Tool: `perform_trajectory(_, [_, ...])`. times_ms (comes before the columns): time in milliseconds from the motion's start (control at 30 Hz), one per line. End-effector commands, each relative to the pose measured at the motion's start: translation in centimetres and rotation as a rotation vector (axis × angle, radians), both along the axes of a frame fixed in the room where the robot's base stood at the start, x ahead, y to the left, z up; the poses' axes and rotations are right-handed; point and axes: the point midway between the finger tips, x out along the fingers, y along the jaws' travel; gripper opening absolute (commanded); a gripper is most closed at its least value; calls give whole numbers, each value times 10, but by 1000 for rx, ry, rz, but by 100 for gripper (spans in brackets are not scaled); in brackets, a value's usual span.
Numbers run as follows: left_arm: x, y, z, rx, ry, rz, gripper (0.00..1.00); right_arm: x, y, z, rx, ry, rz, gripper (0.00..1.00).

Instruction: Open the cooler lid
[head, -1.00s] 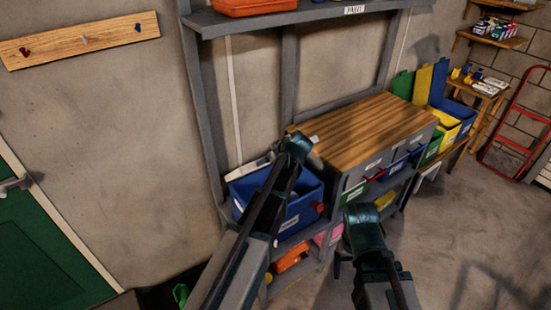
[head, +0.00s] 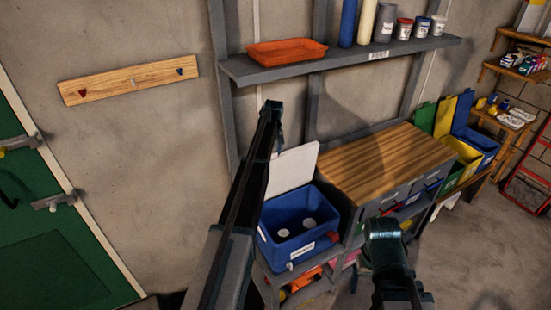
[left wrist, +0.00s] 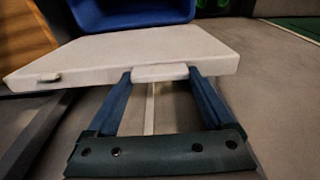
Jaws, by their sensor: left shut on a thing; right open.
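The blue cooler (head: 335,207) stands on the grey shelf unit, with two pale round things inside. Its white lid (head: 296,165) stands raised at the cooler's back edge, and the inside shows. In the left wrist view the lid (left wrist: 120,52) crosses the picture, with part of the blue cooler (left wrist: 130,15) beyond it. My left gripper (left wrist: 160,76) is shut on the tab at the lid's edge, one finger at each end. In the head view my left arm hides this grip. My right gripper (head: 358,275) is open, low and right of the cooler, mostly hidden by its arm.
A wooden worktop (head: 375,160) lies right of the cooler. A grey shelf (head: 350,62) above it holds an orange tray (head: 286,53) and several cans. A peg rail (head: 128,82) and green door (head: 60,240) are at left. Open floor lies at lower right.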

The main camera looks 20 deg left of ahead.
Motion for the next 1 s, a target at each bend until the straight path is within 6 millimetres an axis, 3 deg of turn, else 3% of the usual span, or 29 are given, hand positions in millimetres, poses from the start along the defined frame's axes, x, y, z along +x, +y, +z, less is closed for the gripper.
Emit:
perform_trajectory(233, [12,16,0,5,-4,1,0,0,0,0,0,0,0,80])
perform_trajectory(700, [13,18,1,8,-6,0,0,0,0,0,0,0,0,80])
perform_trajectory(733, [13,18,1,8,-6,0,91,0,0,0,0,0,0,80])
perform_trajectory(800, [13,18,1,7,-6,0,100,0,0,0,0,0,0,80])
perform_trajectory(1000, [13,17,1,6,-4,0,100,0,0,1,0,0,0,80])
